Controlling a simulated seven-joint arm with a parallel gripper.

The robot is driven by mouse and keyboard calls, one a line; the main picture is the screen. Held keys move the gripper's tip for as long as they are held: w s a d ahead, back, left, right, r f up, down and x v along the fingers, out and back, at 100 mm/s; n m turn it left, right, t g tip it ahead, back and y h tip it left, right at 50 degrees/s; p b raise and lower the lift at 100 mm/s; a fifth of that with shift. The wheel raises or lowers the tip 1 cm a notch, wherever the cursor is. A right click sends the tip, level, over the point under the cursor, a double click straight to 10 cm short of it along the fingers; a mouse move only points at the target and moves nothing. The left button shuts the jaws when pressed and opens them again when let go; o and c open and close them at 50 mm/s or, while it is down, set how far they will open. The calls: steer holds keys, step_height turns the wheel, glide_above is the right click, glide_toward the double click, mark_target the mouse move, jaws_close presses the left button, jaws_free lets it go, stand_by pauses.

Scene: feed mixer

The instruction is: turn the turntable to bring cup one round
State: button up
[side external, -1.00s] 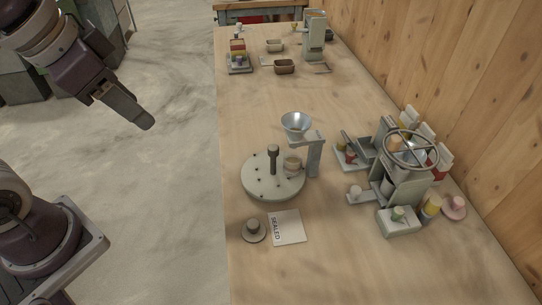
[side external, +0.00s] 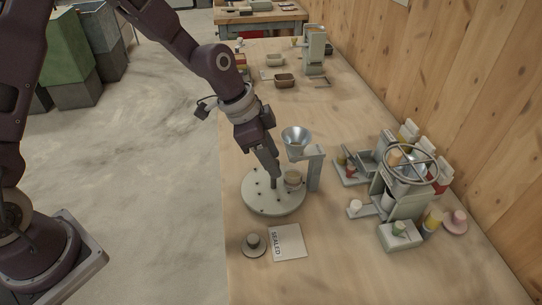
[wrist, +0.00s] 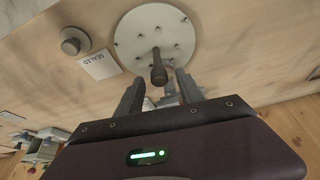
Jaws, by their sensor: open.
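The round pale turntable (side external: 258,204) with small dark pegs or holes lies on the bench. A dark upright post (wrist: 158,70) stands at its middle. A small cup (side external: 293,179) sits on its right side below the metal funnel (side external: 296,138); I cannot read any number on it. My gripper (side external: 272,172) points down at the post and hides most of it in the side view. In the wrist view my gripper (wrist: 160,82) is open, its fingers either side of the post's knob. I cannot tell whether they touch it.
The funnel's stand (side external: 315,169) rises close on the turntable's right. A knobbed disc (side external: 254,243) and a card marked SEALED (side external: 288,242) lie in front. A machine with a handwheel (side external: 411,163) stands further right, near the wooden wall. The bench's left strip is clear.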

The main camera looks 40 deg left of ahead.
jaws_close()
stand_by(1.4)
